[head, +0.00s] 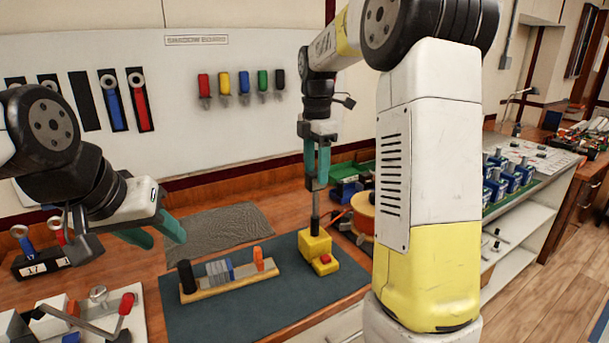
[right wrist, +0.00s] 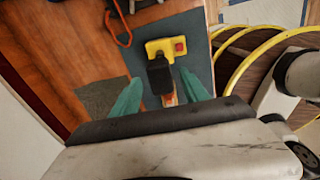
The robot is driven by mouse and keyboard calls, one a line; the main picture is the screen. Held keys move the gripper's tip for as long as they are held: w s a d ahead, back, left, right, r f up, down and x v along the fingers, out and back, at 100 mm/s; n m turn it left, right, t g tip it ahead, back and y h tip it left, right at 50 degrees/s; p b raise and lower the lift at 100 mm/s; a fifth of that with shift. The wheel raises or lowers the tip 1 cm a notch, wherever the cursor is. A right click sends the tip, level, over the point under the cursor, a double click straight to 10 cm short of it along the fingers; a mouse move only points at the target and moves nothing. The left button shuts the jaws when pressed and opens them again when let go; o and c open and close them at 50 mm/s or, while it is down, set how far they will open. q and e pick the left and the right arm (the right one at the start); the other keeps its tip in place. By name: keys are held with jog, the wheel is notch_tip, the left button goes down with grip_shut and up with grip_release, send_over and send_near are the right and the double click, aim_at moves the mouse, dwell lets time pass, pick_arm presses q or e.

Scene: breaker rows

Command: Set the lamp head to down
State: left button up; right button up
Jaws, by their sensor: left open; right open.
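A yellow block-shaped base (head: 315,247) with a red button stands on the dark mat; a dark upright stem (head: 315,212) rises from it. In the right wrist view the base (right wrist: 185,47) carries a black head-like part (right wrist: 160,75), seen from above. I take this as the lamp, but cannot tell the head's tilt. My right gripper (head: 317,180) is open, pointing down over the stem; its teal fingers (right wrist: 160,78) appear on either side of the black part, contact unclear. My left gripper (head: 165,240) is open and empty, left of the mat.
A wooden rail with grey, blue and orange parts (head: 230,282) lies on the mat (head: 215,320). An orange spool (head: 362,212) stands right of the base. A lever fixture (head: 95,315) is at front left. A thin desk lamp (head: 522,92) stands far right.

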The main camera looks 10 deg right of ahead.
jog(key=shift+f, duration=1.05)
grip_shut()
dwell(0.6)
